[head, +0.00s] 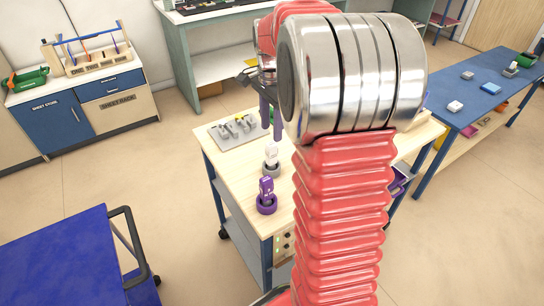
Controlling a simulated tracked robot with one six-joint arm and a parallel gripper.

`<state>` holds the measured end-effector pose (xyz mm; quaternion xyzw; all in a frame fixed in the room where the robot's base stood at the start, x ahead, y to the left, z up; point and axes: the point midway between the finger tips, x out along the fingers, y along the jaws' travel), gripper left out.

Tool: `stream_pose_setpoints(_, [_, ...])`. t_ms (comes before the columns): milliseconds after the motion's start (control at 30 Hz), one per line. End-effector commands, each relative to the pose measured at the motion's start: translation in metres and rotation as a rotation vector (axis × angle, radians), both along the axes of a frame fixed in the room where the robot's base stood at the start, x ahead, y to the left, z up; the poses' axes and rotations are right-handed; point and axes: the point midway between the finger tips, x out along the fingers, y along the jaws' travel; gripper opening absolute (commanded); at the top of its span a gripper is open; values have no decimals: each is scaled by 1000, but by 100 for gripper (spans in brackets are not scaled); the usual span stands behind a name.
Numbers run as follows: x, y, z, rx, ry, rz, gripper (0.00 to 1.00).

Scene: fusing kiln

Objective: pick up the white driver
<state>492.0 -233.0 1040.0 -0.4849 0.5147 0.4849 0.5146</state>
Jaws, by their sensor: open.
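The white driver (271,153) stands upright in a grey round holder (271,169) near the left side of the wooden-topped cart (218,157). My gripper (270,118) has two dark purple fingers pointing down. It is open, with nothing seen between the fingers. In the picture the fingertips are just above the white driver; I cannot tell the exact gap or depth from this one view. My red arm and its metal joint hide the middle and right of the cart top.
A purple driver (266,187) stands in a purple holder (267,205) just in front of the white one. A grey tray (217,133) with several small parts lies behind it. A blue cart (60,262) is front left; a blue table (484,97) is right. Floor between is clear.

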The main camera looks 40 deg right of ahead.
Motion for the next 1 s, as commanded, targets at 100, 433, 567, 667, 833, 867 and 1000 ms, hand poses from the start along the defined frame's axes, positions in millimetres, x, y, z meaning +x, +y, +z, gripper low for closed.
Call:
stream_pose_setpoints(100, [-1,1,-18,1,3,1,42])
stream_pose_setpoints(433, [0,1,-66,1,2,1,42])
stream_pose_setpoints(567, [0,0,-75,1,1,2,42])
stream_pose_setpoints(667, [0,0,-76,0,0,2,42])
stream_pose_setpoints(833, [0,1,-75,0,0,2,42])
stream_pose_setpoints(867, [0,1,-75,0,0,2,42])
stream_pose_setpoints(1000, [1,0,-82,1,1,2,42])
